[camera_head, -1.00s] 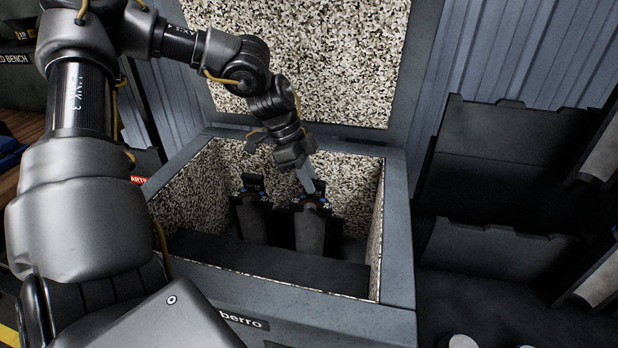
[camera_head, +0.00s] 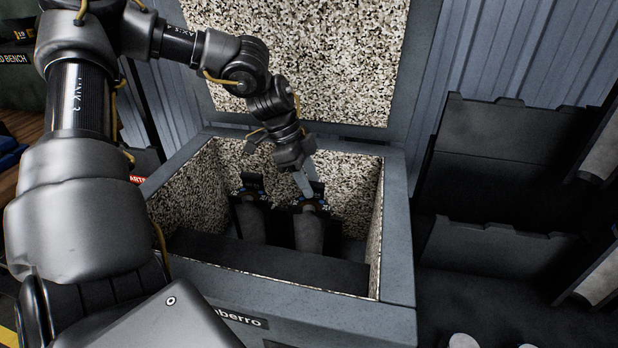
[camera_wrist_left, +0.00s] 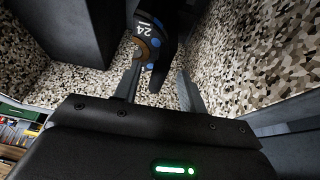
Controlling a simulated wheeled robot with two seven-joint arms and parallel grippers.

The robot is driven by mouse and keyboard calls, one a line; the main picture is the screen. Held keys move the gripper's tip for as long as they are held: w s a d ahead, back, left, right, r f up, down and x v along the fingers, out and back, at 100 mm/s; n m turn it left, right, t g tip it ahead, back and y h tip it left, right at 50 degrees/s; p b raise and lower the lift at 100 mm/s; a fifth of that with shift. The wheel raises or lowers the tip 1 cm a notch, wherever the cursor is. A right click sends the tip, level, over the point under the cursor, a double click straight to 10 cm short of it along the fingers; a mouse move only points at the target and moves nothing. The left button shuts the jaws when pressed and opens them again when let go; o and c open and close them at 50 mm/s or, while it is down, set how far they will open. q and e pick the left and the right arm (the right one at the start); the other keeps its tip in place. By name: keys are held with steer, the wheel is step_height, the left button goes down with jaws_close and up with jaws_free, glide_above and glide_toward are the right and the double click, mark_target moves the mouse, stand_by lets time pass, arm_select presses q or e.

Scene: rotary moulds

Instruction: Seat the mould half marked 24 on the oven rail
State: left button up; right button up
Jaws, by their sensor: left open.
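The mould half marked 24 (camera_wrist_left: 150,38) shows in the left wrist view as a dark piece with blue spots and a brown ring, just beyond and between my fingers. In the head view two grey mould halves with dark, blue-spotted ends stand side by side inside the open oven (camera_head: 400,240). My left gripper (camera_head: 305,188) is over the top of the right one (camera_head: 310,230), the other (camera_head: 250,222) being to its left. The left wrist view also shows my gripper open (camera_wrist_left: 158,85). The lower ends of the mould halves and their contact with the rail are hidden.
The oven's speckled lid (camera_head: 310,60) stands raised behind. A dark block (camera_head: 265,262) crosses the front inside the oven. Dark racks (camera_head: 500,180) with grey pieces stand at the right. A bench (camera_head: 20,120) is at the far left.

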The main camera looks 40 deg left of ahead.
arm_select(q)
steer(key=v, duration=1)
steer(key=shift+a+r, duration=0.15)
steer(key=shift+r, duration=0.2)
steer(key=shift+s+r, duration=0.1)
step_height(320, 180, up, 7)
steer(key=p, duration=0.6)
